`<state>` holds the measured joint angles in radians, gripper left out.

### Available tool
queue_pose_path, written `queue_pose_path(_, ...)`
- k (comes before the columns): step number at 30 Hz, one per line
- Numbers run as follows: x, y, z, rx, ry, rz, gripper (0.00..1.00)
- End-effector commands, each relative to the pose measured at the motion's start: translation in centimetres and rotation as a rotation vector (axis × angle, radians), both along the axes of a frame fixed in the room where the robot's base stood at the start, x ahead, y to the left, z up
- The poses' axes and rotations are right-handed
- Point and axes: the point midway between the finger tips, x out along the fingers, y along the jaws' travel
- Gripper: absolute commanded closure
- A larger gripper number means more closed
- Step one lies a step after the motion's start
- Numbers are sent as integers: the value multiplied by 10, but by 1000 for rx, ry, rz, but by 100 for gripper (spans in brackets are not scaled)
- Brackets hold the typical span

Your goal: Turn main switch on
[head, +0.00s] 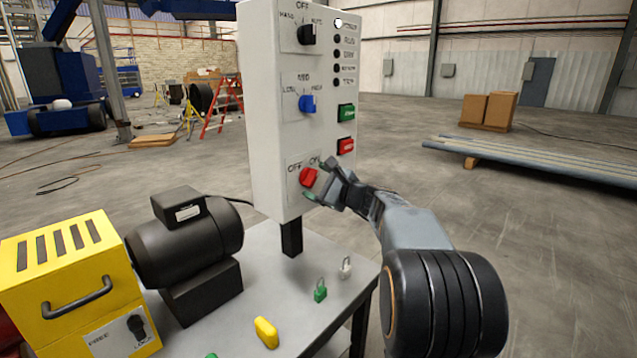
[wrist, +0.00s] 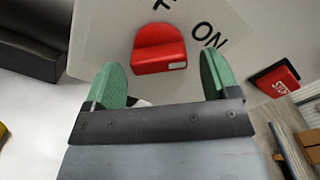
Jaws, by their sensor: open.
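The main switch is a red rotary knob (head: 308,177) low on the front of the white control box (head: 277,130), under OFF and ON labels. It also shows in the wrist view (wrist: 160,48), with a small white mark on its lower right edge and ON to its right. I cannot tell for sure which label it points to. My gripper (head: 318,190) is at the lower right of the knob in the head view. In the wrist view its green fingertips (wrist: 163,80) are open and empty, one on each side just below the knob, apparently not touching it.
Above the knob are a red button (head: 346,145), a green button (head: 346,112), a blue selector (head: 307,104) and a black selector (head: 306,34). The table (head: 225,325) below holds a black motor (head: 185,240), a yellow box (head: 70,280) and small padlocks (head: 320,290).

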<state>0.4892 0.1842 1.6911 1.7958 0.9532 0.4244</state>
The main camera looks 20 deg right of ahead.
Motion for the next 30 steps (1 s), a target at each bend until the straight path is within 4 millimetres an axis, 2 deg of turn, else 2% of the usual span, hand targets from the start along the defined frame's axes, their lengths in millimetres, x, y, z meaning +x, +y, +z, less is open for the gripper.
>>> queue_pose_path(5, -22, -11, 1, -1, 0, -4, 19)
queue_pose_path(12, -67, -33, 1, 0, 0, -7, 19)
queue_pose_path(18, -99, -46, 1, 0, 0, -4, 19)
queue_pose_path(24, -117, -54, 0, 1, 0, -3, 19)
queue_pose_path(30, -123, -57, 0, 0, 0, -1, 19)
